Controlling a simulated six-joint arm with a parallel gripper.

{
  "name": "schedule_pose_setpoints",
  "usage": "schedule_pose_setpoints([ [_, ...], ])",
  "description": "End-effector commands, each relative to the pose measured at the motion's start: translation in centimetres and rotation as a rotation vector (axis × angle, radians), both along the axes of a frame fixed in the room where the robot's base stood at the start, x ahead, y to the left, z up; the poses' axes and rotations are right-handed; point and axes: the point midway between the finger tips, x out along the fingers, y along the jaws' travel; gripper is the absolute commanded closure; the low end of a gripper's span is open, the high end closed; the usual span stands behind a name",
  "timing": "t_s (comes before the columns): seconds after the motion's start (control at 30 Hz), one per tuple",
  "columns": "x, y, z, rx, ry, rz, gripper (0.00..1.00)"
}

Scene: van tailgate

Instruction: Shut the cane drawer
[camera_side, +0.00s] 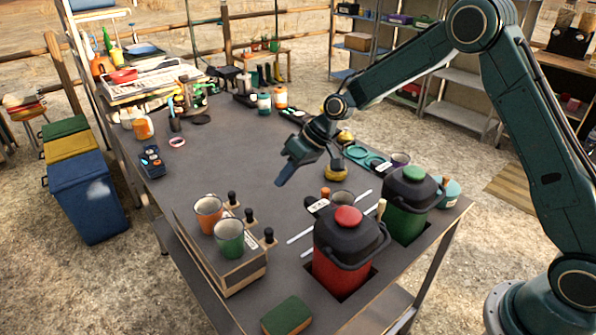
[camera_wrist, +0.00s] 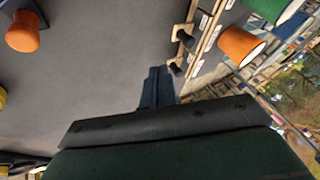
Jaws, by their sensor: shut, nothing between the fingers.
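A low wooden drawer unit (camera_side: 243,276) stands near the front edge of the grey table. Several small wooden fronts with dark knobs (camera_side: 249,215) line its far right side; they also show in the wrist view (camera_wrist: 185,38). White labels there are too small to read, so I cannot tell which drawer is the cane one. At least two fronts stand out from the unit in the wrist view; how far is unclear. My gripper (camera_side: 280,182) is shut and empty above the table, behind the unit and apart from it. Its closed fingers also show in the wrist view (camera_wrist: 157,86).
An orange cup (camera_side: 208,213) and a green cup (camera_side: 229,238) stand on the unit. A red jug (camera_side: 343,262) and a green jug (camera_side: 406,205) stand to the right, with pale sticks (camera_side: 302,236) lying nearby. The table middle left of my gripper is clear.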

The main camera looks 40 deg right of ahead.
Motion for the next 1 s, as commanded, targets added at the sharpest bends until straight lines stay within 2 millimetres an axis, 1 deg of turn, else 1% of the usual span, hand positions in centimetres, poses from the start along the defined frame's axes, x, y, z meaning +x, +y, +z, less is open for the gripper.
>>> schedule_pose_setpoints([
  [0.03,-0.2,-0.5,0.8,0.0,-0.002,-0.002,1.0],
  [0.1,-0.5,-1.0,1.6,-0.001,-0.002,-0.003,1.0],
  [0.3,-1.1,-2.1,3.2,0.0,0.0,-0.002,1.0],
  [0.77,-1.6,-2.5,4.3,-0.009,-0.002,-0.002,1.0],
  [0.87,-2.2,-2.6,5.2,-0.023,-0.007,-0.006,1.0],
  [1.0,-3.5,-2.9,7.2,-0.056,-0.015,-0.015,1.0],
])
